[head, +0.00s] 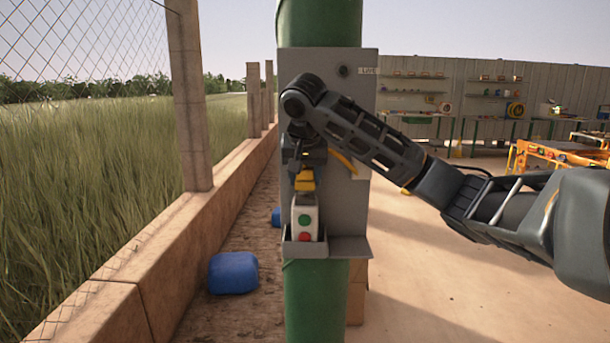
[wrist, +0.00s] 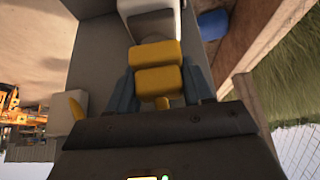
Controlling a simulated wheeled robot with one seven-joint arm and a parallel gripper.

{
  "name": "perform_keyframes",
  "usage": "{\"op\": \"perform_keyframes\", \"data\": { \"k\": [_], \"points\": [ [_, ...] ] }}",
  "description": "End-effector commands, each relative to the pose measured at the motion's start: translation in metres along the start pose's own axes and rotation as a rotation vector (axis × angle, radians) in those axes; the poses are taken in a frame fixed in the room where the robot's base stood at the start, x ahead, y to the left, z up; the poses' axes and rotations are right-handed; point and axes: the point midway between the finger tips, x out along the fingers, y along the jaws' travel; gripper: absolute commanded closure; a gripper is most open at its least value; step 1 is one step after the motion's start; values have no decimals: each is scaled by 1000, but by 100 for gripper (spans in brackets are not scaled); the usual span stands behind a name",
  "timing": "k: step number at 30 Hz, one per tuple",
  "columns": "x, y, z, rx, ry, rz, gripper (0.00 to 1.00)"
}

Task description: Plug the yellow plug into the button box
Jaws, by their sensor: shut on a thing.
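The yellow plug (head: 305,181) is just above the button box in the head view. It is large in the middle of the wrist view (wrist: 158,54). My gripper (head: 304,172) is shut on the plug, with one finger on each side of it in the wrist view (wrist: 161,84). The button box (head: 304,222) is pale, with a green and a red button, and stands upright in a grey holder (head: 305,248). Its top end shows in the wrist view (wrist: 150,8), right against the plug's end. I cannot tell whether the plug is inside the socket.
A grey panel (head: 355,210) on a green post (head: 315,300) backs the box. A yellow piece, perhaps cable, (head: 343,161) shows beside my wrist. A blue container (head: 233,273) lies by the low wall (head: 150,290) at left. Open floor (head: 430,290) is at right.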

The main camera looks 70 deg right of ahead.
Motion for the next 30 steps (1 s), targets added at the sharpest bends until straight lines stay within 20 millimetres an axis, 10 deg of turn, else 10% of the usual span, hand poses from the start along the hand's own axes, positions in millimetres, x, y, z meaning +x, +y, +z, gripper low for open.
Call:
{"op": "perform_keyframes", "data": {
  "k": [24, 25, 30],
  "points": [
    [11, 0, 6, 0, 0, -1, 76],
    [10, 0, 6, 0, 1, -1, 47],
    [10, 0, 6, 0, 0, 0, 30]
  ]
}}
